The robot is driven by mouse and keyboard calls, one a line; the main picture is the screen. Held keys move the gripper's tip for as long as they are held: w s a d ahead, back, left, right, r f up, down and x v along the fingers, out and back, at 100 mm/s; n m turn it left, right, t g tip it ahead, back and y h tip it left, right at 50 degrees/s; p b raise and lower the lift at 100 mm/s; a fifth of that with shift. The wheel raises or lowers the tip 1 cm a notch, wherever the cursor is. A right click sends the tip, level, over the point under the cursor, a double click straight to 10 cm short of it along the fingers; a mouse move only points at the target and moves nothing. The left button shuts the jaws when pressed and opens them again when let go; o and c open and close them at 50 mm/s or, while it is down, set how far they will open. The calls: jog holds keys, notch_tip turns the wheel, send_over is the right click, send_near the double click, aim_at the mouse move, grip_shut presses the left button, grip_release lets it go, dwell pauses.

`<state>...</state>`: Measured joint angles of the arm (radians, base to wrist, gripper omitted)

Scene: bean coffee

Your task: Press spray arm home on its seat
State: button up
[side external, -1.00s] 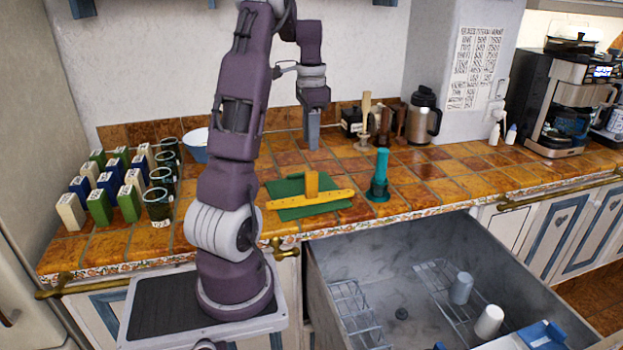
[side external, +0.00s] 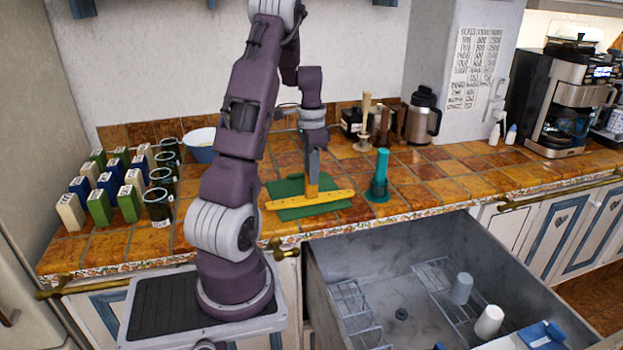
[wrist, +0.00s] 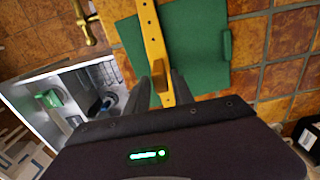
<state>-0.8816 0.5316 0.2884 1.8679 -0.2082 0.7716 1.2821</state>
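The yellow spray arm (side external: 335,197) lies on a green mat (side external: 296,213) on the tiled counter, with its upright grip block (side external: 312,190) in the middle. My gripper (side external: 312,178) points down at that block. In the wrist view my gripper (wrist: 164,84) has its two dark fingers apart, one on each side of the yellow spray arm (wrist: 153,38); no firm hold shows. A small dark round fitting (side external: 401,314) is on the floor of the open grey drawer (side external: 345,262); I cannot tell whether it is the seat.
A teal bottle-like object (side external: 379,176) stands right of the mat. Wire racks (side external: 357,312) and pale cups (side external: 489,321) are in the drawer. Several boxes (side external: 99,207) and dark jars (side external: 158,206) stand at left. A steel jug (side external: 422,118) and a coffee machine (side external: 562,100) stand at right.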

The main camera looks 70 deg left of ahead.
grip_shut()
notch_tip(320, 180, up, 8)
jog(key=shift+r, duration=0.1)
dwell(0.4)
